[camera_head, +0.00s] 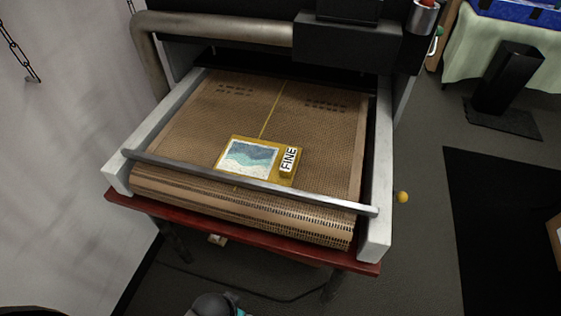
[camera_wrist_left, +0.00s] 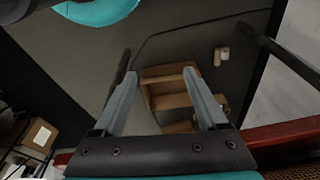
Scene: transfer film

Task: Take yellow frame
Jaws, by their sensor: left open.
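The yellow frame (camera_head: 232,140) lies flat on the brown mesh belt of a machine in the head view. It surrounds a blue, white and teal wave picture, and its right part carries a white label reading FINE. Its near edge is close to a metal bar across the belt. My left gripper (camera_wrist_left: 160,80) is open and empty in the left wrist view, with dark floor and a wooden box beyond its fingers. The frame is not in that view. A grey and teal part of mine shows at the bottom of the head view. My right gripper is not in view.
The metal bar (camera_head: 250,183) spans the front of the belt (camera_head: 210,110) between grey side rails. A red beam (camera_head: 250,241) runs below. A wooden box (camera_wrist_left: 170,88) is on the floor. A white wall stands left; a dark mat (camera_head: 500,220) lies right.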

